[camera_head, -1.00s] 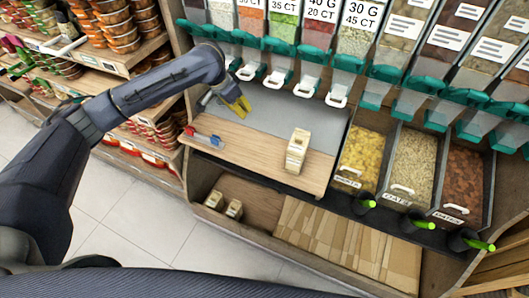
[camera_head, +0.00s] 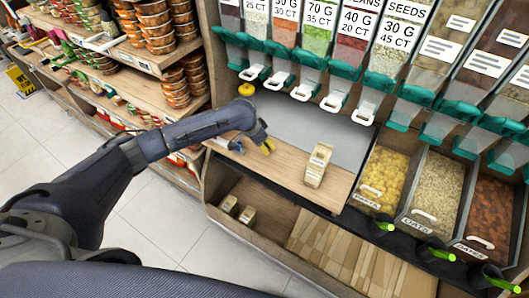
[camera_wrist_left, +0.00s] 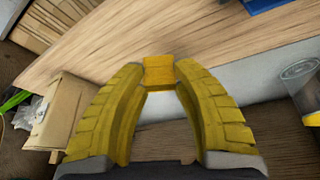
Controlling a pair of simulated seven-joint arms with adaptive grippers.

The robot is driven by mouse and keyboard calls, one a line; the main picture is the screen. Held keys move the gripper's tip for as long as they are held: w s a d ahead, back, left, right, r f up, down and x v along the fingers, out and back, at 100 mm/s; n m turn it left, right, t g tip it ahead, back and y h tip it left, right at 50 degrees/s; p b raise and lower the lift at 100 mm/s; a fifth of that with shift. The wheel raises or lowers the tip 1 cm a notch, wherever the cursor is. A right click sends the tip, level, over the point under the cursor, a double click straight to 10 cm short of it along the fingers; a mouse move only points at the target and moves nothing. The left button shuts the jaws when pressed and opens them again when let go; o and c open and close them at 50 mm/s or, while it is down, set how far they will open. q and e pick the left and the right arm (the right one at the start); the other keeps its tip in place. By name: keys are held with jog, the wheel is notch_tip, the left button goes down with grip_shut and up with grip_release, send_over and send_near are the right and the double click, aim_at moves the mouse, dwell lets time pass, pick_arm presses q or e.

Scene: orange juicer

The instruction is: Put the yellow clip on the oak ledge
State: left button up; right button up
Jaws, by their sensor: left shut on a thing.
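The yellow clip (camera_wrist_left: 159,72) shows in the left wrist view as a small orange-yellow block between my fingertips. My left gripper (camera_wrist_left: 159,85) has yellow fingers and is shut on it. In the head view my left gripper (camera_head: 266,146) is over the oak ledge (camera_head: 283,176), a pale wood board along the front of a grey surface. The ledge also fills the upper part of the left wrist view (camera_wrist_left: 215,45). I cannot tell whether the clip touches the wood. The clip is hard to make out from the yellow fingers in the head view. My right gripper is not in view.
A cream-coloured packet (camera_head: 318,165) stands on the ledge to the right of the gripper. A blue item (camera_head: 237,146) lies at its left end. Dispensers with teal spouts (camera_head: 304,87) hang behind. Grain bins (camera_head: 381,178) are at the right.

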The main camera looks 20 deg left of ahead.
aim_at(264, 157)
pick_arm(q)
jog(key=shift+f, duration=2.1)
jog(key=shift+f, duration=0.1)
jog(key=o, duration=0.7)
jog(key=shift+o, duration=0.2)
jog(key=v, duration=1.2)
